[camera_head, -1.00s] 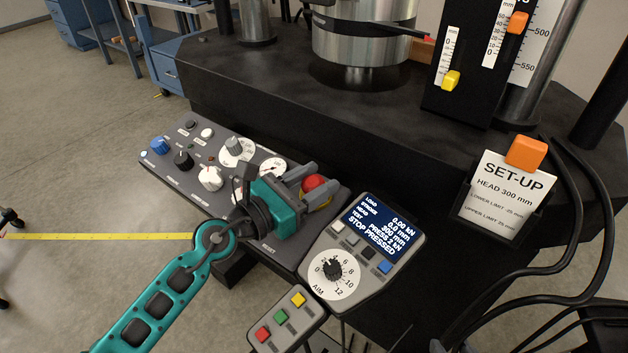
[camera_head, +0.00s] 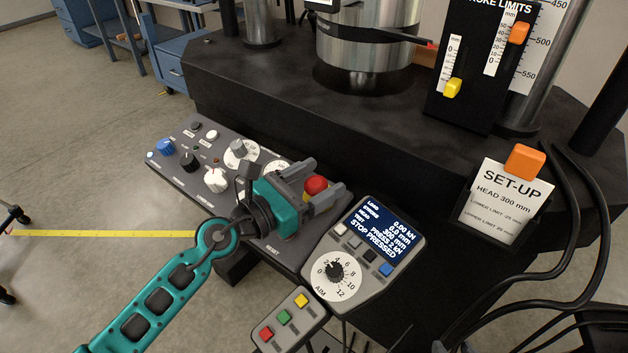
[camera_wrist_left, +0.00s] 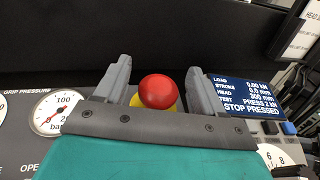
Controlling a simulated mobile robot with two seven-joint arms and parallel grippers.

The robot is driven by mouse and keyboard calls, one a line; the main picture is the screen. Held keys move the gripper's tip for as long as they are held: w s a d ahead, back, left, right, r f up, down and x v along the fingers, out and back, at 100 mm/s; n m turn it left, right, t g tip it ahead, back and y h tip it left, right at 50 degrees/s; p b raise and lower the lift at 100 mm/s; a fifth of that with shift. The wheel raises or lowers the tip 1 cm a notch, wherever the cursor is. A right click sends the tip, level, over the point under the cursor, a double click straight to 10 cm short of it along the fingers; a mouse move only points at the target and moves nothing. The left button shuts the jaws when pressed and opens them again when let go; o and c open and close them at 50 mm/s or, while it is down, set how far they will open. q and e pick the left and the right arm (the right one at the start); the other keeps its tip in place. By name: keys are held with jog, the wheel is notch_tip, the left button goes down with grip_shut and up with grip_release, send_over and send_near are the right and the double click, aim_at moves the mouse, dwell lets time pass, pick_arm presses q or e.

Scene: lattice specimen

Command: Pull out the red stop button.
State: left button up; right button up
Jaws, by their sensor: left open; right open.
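The red stop button (camera_head: 316,185) is a round red knob over a yellow base at the right end of the grey control panel (camera_head: 190,187). My left gripper (camera_head: 325,178) is open, with one finger on each side of the button. In the left wrist view the red button (camera_wrist_left: 158,91) sits between the two open fingers (camera_wrist_left: 160,85), with a gap showing on both sides. The display (camera_head: 376,236) reads STOP PRESSED; it also shows in the left wrist view (camera_wrist_left: 248,97). My right gripper is not in view.
A handset with a dial (camera_head: 335,271) stands right of the panel. A small box with red, green and yellow buttons (camera_head: 290,318) is in front. The black machine base (camera_head: 420,135) rises behind. A SET-UP card (camera_head: 508,195) and cables are at the right.

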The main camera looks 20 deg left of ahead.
pick_arm(q)
jog(key=b+v, duration=0.1)
jog(key=v, duration=0.2)
jog(key=b+v, duration=0.1)
jog(key=v, duration=0.3)
jog(key=b+v, duration=0.2)
jog(key=v, duration=0.2)
jog(key=shift+s+f, duration=0.1)
jog(key=shift+f, duration=0.15)
jog(key=shift+s+a+r+b, duration=0.3)
jog(key=shift+s+a, duration=0.2)
jog(key=shift+s, duration=0.2)
